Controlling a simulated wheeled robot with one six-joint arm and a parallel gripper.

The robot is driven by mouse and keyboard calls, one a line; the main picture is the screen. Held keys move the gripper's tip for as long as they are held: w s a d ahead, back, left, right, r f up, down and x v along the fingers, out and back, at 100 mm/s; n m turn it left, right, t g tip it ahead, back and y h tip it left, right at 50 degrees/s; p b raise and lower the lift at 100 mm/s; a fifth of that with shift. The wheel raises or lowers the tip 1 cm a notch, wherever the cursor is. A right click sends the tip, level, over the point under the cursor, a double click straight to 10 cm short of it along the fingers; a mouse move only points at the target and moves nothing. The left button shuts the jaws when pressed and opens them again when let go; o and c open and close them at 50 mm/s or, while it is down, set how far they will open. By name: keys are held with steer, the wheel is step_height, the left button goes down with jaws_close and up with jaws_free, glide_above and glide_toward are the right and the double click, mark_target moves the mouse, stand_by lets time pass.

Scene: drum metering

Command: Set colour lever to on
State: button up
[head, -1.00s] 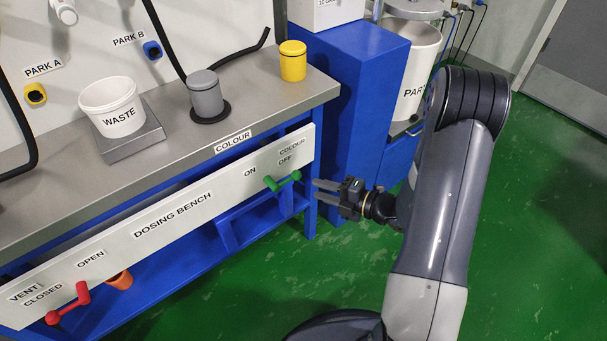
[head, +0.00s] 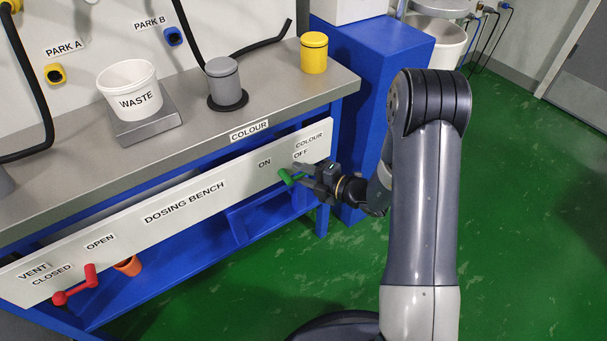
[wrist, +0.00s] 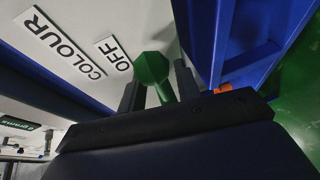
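The green colour lever (head: 286,177) is on the front panel of the dosing bench, below the ON and OFF labels. Its left end shows in the head view; my gripper hides the rest. My gripper (head: 298,173) is at the lever from the right, near the OFF label. In the wrist view, the green lever (wrist: 152,68) lies between the two dark fingers of my gripper (wrist: 157,78), with visible gaps beside it. The gripper looks open around the lever; contact cannot be made out.
The red vent lever (head: 76,285) and an orange part (head: 128,265) are at the panel's left. A waste tub (head: 131,90), grey container (head: 225,82) and yellow container (head: 314,53) stand on the bench. A blue cabinet (head: 370,70) stands right of it. Green floor is free.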

jaws_close()
stand_by(0.6)
